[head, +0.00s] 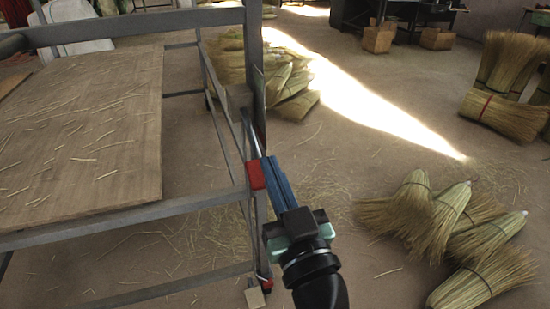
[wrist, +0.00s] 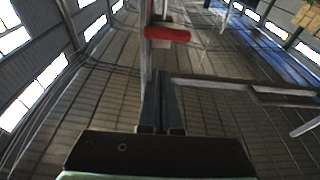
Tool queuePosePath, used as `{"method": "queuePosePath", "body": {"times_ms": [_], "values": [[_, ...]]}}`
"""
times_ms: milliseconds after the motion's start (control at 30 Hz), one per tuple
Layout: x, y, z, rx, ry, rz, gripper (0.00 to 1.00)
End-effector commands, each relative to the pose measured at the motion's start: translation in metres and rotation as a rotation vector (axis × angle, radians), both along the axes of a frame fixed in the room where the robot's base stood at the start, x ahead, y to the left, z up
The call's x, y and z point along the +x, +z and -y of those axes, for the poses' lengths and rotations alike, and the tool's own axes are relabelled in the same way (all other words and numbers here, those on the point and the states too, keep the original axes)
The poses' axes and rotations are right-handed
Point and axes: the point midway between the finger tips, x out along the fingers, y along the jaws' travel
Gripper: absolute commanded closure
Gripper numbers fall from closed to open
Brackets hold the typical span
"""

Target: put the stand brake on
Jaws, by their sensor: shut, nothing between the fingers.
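The stand is a grey metal frame (head: 120,214) with a wooden board on top, at the left of the head view. A red block (head: 255,175), possibly the brake handle, is at its near right post. A red bar also shows in the wrist view (wrist: 167,34), ahead of my fingertips. My gripper (head: 270,165) is shut and empty, its fingers pointing up beside the post and the red block. I cannot tell whether they touch. In the wrist view the closed fingers (wrist: 161,85) point at the post below the red bar. A small red part (head: 265,283) sits low by the stand's foot.
Broom heads (head: 440,225) lie on the floor to the right, and more (head: 285,85) lie behind the post. Straw bits litter the board (head: 90,130) and floor. The floor between the broom piles is mostly clear.

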Motion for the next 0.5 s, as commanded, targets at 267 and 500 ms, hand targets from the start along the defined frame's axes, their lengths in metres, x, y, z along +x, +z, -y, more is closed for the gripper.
{"method": "queuePosePath", "body": {"times_ms": [267,500], "values": [[-0.051,-0.009,0.017,0.001,-0.003,-0.003,1.0],[-0.084,-0.014,0.027,0.001,-0.002,-0.001,1.0]]}}
